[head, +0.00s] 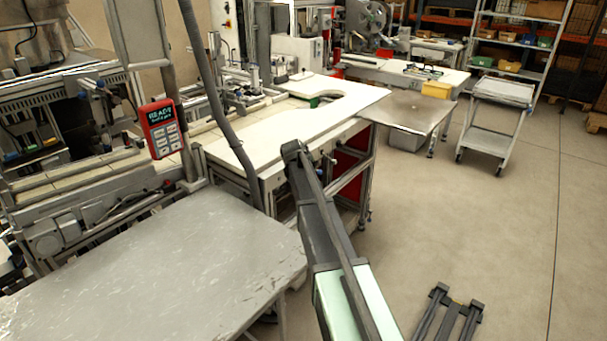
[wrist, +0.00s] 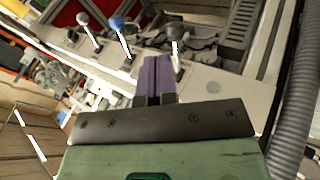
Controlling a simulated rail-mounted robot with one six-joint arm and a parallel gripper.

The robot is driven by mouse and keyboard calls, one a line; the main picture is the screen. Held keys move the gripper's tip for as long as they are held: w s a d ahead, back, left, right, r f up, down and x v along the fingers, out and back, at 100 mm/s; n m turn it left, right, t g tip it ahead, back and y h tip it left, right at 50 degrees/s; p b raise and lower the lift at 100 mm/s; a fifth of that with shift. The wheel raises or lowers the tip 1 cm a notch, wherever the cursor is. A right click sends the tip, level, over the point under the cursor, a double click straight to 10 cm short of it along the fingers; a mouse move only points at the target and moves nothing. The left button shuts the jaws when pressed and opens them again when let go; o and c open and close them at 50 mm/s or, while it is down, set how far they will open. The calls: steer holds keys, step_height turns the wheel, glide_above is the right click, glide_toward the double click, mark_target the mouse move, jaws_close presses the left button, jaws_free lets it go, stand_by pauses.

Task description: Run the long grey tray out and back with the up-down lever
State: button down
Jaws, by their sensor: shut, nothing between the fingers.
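In the wrist view my gripper (wrist: 157,66) has its purple fingers together, with nothing between them. Which one is the up-down lever cannot be read. In the head view my arm reaches to the white bench's front edge and its fingers are not clear. I cannot pick out the long grey tray with certainty.
A grey metal table (head: 150,265) fills the front left. The white bench (head: 260,130) stands behind my arm, with a red handheld panel (head: 162,130) to its left. A grey cart (head: 495,115) stands at right. In the wrist view a grey ribbed hose (wrist: 298,110) runs close by at right.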

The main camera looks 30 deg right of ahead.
stand_by(0.3)
steer(key=s+d+f+p+v, duration=0.1)
steer(key=s+p+v, duration=0.2)
steer(key=p+v, duration=0.6)
steer(key=v, duration=0.4)
steer(key=shift+r+p, duration=0.25)
steer(key=shift+p, duration=0.15)
steer(key=shift+s, duration=0.1)
steer(key=s+a+f+m+g+y, duration=0.1)
steer(key=s+a+m+g+y, duration=0.1)
steer(key=s+a, duration=0.8)
steer(key=s+a+f+m+g+y, duration=0.2)
steer(key=s+a, duration=0.9)
steer(key=s, duration=0.6)
steer(key=shift+s+f+g+y, duration=0.2)
steer(key=shift+g+y, duration=0.2)
steer(key=shift+g, duration=0.3)
